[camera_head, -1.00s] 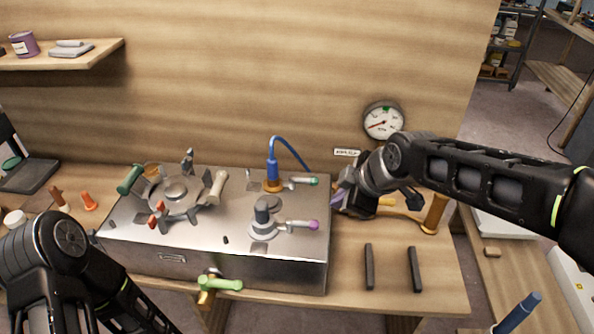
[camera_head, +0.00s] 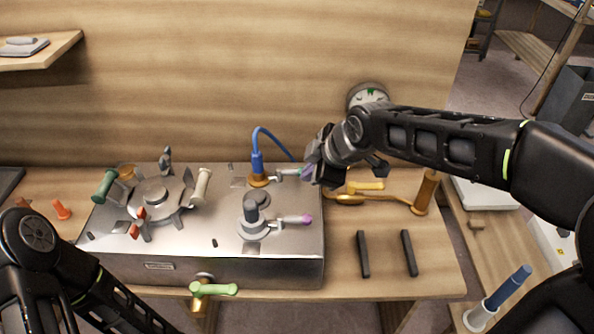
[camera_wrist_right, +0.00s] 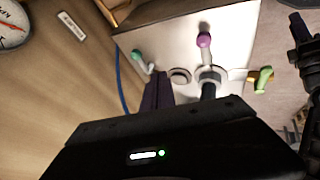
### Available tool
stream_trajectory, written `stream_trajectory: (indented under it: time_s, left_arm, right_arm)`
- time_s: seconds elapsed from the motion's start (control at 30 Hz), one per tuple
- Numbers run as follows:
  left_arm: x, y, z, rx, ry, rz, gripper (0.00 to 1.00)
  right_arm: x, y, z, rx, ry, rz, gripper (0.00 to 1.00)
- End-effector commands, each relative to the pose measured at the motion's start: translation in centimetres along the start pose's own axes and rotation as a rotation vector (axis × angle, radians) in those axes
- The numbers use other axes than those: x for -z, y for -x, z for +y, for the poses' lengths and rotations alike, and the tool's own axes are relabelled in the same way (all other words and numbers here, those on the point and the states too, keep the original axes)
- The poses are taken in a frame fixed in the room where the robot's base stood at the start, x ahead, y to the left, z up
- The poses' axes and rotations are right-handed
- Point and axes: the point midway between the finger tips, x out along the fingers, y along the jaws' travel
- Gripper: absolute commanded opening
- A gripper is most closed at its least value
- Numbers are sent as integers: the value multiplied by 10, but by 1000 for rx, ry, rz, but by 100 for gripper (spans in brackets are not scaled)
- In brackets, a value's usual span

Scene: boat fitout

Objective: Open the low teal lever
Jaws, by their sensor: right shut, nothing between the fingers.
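The low teal lever (camera_head: 289,172) is a short metal arm with a teal tip, at the foot of the blue hose on the steel box's back right. Its teal tip (camera_wrist_right: 137,56) shows clearly in the right wrist view. My right gripper (camera_head: 308,172) is shut and empty, at the tip end of the lever; its fingers partly cover the tip in the head view. In the right wrist view the dark purple fingers (camera_wrist_right: 158,90) lie together close beside the lever. I cannot tell whether they touch it. My left gripper is out of view.
A purple-tipped lever (camera_head: 293,220) sits nearer the front of the steel box (camera_head: 200,262). The blue hose (camera_head: 270,135) arches behind the teal lever. A light green handle (camera_head: 214,289) is on the box front. A brass lever (camera_head: 380,198) and two dark bars (camera_head: 363,254) lie right.

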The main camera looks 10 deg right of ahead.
Motion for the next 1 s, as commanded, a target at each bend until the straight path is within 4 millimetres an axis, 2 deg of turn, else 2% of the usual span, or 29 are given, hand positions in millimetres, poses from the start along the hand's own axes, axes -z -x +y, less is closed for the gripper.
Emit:
stream_trajectory:
  time_s: [0.4, 0.6, 1.0]
  left_arm:
    - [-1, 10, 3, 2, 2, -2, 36]
    - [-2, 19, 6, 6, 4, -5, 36]
    - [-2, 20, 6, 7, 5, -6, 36]
  right_arm:
    - [0, -80, 1, 5, -1, -1, 0]
    - [-2, -94, 26, 1, -2, 0, 0]
    - [-3, -100, 32, 1, -1, 0, 0]
